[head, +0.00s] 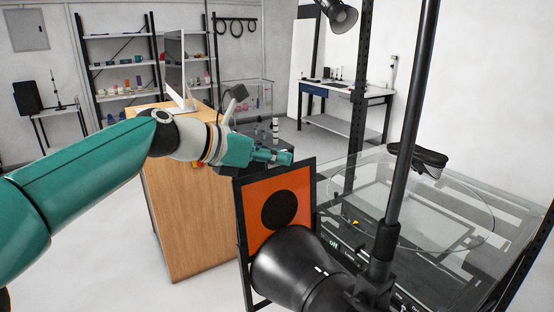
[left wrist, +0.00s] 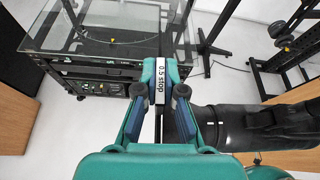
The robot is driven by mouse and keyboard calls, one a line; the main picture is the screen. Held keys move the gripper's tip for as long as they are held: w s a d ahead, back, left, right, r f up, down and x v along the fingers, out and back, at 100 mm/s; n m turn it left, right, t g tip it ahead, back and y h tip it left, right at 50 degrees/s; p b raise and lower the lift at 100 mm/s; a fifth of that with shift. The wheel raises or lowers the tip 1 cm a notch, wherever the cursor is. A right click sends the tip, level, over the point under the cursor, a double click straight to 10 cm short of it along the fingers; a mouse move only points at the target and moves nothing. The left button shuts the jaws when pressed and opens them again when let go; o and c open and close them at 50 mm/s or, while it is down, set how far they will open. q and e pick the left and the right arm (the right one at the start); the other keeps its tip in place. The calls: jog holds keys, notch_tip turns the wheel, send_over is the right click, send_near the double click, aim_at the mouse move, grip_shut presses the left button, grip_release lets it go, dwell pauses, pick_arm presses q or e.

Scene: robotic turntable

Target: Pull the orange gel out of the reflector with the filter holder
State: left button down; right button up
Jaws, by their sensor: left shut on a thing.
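The orange gel (head: 257,202) is a square sheet in a dark frame, with a black round area in its middle. It stands upright at the mouth of the black reflector (head: 300,275), within the dark filter holder (head: 241,240). My left gripper (head: 272,157) is at the frame's top edge. In the left wrist view, its fingers (left wrist: 160,98) are shut on the gel's top, by a white "0.5 stop" label (left wrist: 161,82). The reflector (left wrist: 250,126) lies just right of the fingers there. How far the frame sits in the holder is hidden. My right gripper is not in view.
A clear turntable (head: 445,225) with a dark shoe (head: 418,158) stands at the right. A black pole (head: 408,120) rises beside the reflector. A wooden cabinet (head: 185,220) is behind my left arm. Open floor lies left of the cabinet.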

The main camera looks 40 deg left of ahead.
pick_arm(q)
notch_tip(320, 180, up, 8)
jog(key=shift+w+a+f+p, duration=0.15)
jog(key=shift+a+p, duration=0.15)
jog(key=shift+a, duration=0.1)
dwell(1.2)
